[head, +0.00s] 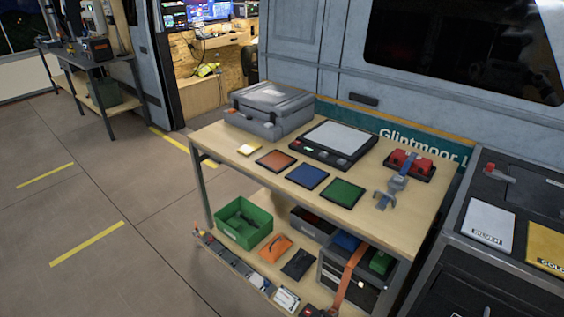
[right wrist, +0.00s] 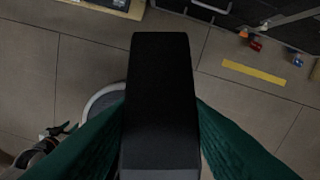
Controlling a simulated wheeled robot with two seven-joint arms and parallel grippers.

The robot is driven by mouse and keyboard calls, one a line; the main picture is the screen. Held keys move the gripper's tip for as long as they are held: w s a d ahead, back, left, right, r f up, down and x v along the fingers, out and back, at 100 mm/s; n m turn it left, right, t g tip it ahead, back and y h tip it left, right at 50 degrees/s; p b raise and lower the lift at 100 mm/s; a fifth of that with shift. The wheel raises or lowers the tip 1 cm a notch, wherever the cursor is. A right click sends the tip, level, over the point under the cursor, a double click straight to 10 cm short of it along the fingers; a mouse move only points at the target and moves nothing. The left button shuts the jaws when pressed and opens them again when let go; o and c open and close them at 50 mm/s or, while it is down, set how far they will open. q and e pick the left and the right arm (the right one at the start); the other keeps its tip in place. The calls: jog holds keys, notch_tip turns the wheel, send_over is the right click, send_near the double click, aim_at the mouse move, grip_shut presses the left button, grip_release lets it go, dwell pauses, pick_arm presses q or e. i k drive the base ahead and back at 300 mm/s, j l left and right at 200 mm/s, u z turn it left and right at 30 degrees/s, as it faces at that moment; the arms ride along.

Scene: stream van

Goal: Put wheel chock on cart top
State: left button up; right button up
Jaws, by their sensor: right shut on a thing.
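A black wheel chock (right wrist: 160,75) fills the middle of the right wrist view, a long dark block with plain faces. My right gripper (right wrist: 161,125) has a green finger on each side of it and is shut on it, holding it above the floor. The cart top (head: 488,192) is at the right of the head view, dark grey, with a silver pad (head: 487,224) and a gold pad (head: 550,247) on it.
A wooden two-level bench (head: 222,134) stands left of the cart with a grey case (head: 268,110), colored pads and a red device (head: 409,163). A small red-handled item (head: 498,172) lies at the cart's back. Open floor is at left.

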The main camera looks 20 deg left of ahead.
aim_at(224, 136)
jog(key=i+j, duration=0.1)
jog(key=j, duration=0.3)
jog(key=i+j, duration=0.15)
jog(key=j, duration=0.2)
jog(key=i+j, duration=0.1)
jog(key=j, duration=0.3)
jog(key=i+j, duration=0.15)
jog(key=j, duration=0.25)
jog(key=i+j, duration=0.1)
jog(key=j, duration=0.25)
jog(key=i+j+z, duration=0.1)
jog(key=j, duration=0.3)
jog(key=i+j, duration=0.1)
jog(key=j, duration=0.3)
